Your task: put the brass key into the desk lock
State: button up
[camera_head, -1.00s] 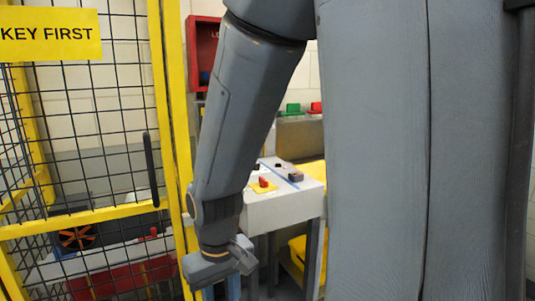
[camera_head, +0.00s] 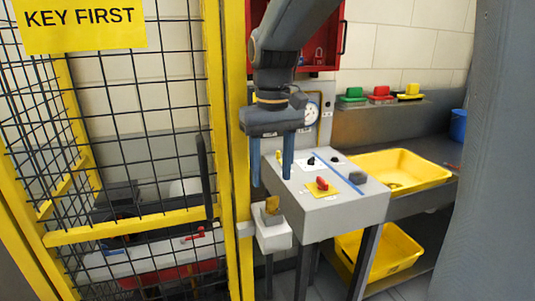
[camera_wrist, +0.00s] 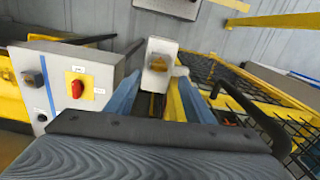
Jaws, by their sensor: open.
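A brass-coloured piece, seemingly the key (camera_head: 272,205), sits on a small white box (camera_head: 274,236) beside the yellow gate post. My gripper (camera_head: 271,181) points down above it, with two blue fingers apart and nothing between them. In the wrist view the brass piece (camera_wrist: 158,64) shows ahead between the fingertips (camera_wrist: 157,76), apart from them as far as I can tell. The grey control desk (camera_head: 345,208) stands just right of my gripper. A small black fitting (camera_head: 311,161) on its top may be the desk lock; I cannot tell surely.
The desk top carries a red switch (camera_head: 322,184) on a yellow plate and a dark block (camera_head: 357,178). A yellow mesh gate (camera_head: 130,150) stands close on the left. Yellow bins (camera_head: 400,172) are at the right. A red cabinet (camera_head: 318,40) hangs behind my arm.

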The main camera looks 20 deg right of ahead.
aim_at(272, 197)
jog(key=shift+w, duration=0.1)
notch_tip(272, 197, down, 8)
jog(key=shift+r+p, duration=0.25)
jog(key=shift+p, duration=0.4)
grip_shut()
jog(key=shift+r, duration=0.15)
jog(key=shift+s+d+r+p, duration=0.1)
jog(key=shift+s+r+p, duration=0.05)
jog(key=shift+r+p, duration=0.8)
jog(key=shift+s+r+p, duration=0.1)
jog(key=shift+r+p, duration=0.65)
jog(key=shift+p, duration=0.25)
jog(key=r+p, duration=0.3)
jog(key=r, duration=0.1)
jog(key=shift+s+p, duration=0.2)
jog(key=shift+p, duration=0.2)
